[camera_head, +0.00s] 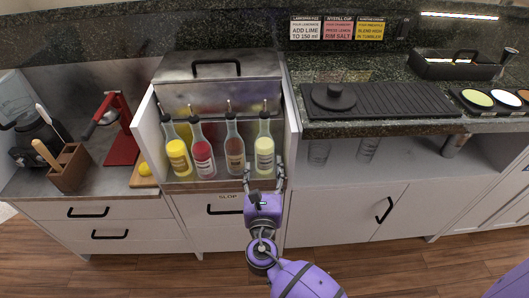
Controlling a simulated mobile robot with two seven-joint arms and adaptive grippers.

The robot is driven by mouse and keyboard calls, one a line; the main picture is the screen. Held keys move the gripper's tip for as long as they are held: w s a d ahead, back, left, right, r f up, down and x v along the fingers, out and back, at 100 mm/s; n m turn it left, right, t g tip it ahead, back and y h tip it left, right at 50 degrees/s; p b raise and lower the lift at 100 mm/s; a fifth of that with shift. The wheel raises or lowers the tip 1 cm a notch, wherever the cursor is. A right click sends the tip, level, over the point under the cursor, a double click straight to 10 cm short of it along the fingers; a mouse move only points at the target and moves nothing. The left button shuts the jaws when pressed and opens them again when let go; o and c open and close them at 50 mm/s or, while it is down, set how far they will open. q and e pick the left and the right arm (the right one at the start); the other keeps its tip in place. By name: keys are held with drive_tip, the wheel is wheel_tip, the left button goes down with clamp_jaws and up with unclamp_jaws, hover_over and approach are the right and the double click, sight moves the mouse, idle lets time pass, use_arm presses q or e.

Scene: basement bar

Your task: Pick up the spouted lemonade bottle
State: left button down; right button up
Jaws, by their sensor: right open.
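Several spouted bottles stand upright in a row in the open white bin under the metal lid. The rightmost, with pale yellow liquid and a pale label, looks like the lemonade bottle (264,146); its label is too small to read. To its left are a brown bottle (235,148), a red bottle (203,155) and a bright yellow bottle (178,150). My right gripper (265,173) is open, its fingers spread to either side of the pale bottle's lower part. I cannot tell whether they touch it. My left gripper is out of view.
The bin's white side wall (293,115) stands close right of the pale bottle. A black mat (390,98) lies on the right counter, with glasses on the shelf below.

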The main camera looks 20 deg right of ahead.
sight(264, 151)
drive_tip(key=x, duration=0.8)
drive_tip(key=shift+d+f, duration=0.1)
drive_tip(key=shift+f, duration=0.15)
clamp_jaws()
